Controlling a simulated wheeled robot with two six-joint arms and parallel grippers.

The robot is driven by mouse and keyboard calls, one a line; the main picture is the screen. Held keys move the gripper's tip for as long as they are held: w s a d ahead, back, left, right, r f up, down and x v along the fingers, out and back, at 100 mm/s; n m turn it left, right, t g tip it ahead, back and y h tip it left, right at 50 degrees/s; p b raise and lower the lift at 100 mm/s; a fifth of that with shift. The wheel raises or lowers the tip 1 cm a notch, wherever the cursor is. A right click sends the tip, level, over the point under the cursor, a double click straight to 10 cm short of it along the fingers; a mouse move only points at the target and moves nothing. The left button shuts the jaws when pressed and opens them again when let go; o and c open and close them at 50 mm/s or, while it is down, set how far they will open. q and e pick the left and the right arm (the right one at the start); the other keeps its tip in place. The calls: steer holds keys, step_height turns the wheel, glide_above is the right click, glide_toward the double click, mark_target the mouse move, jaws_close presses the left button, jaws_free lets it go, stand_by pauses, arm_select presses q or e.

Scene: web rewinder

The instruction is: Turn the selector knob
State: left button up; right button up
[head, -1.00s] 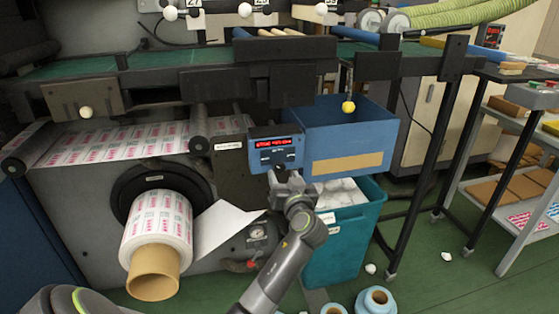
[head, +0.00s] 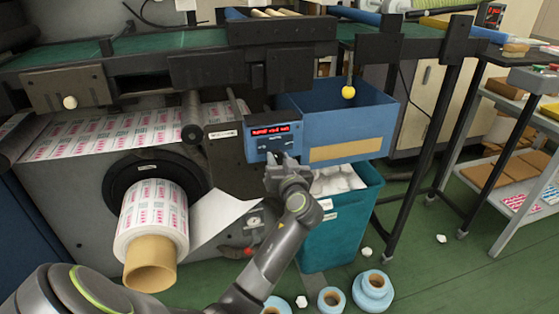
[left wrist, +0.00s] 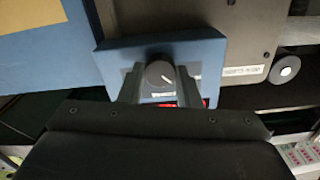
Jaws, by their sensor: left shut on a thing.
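The selector knob (left wrist: 158,73) is dark grey and round with a white pointer line. It sits on the blue control panel (left wrist: 205,50) in the left wrist view. My left gripper (head: 281,160) is at the lower part of the panel, below its red display (head: 270,130). In the left wrist view its two fingers stand on either side of the knob, shut on it. In the head view the gripper hides the knob. The display text is too small to read. My right gripper is not in view.
A blue box (head: 335,120) is right of the panel, above a teal bin (head: 330,240) of white scraps. A printed roll (head: 150,215) is at left. Blue rolls (head: 372,285) and white scraps lie on the green floor.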

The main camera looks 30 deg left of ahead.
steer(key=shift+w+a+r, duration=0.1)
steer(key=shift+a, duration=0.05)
arm_select(q)
steer(key=shift+m, duration=0.6)
steer(key=shift+m+p, duration=0.55)
steer(key=shift+m, duration=0.25)
steer(key=shift+r+m+p, duration=0.1)
steer(key=shift+m+p, duration=0.25)
steer(key=shift+m, duration=0.45)
steer(key=m+p, duration=0.1)
steer(key=m, duration=0.2)
steer(key=shift+m+p, duration=0.45)
steer(key=shift+m, duration=0.25)
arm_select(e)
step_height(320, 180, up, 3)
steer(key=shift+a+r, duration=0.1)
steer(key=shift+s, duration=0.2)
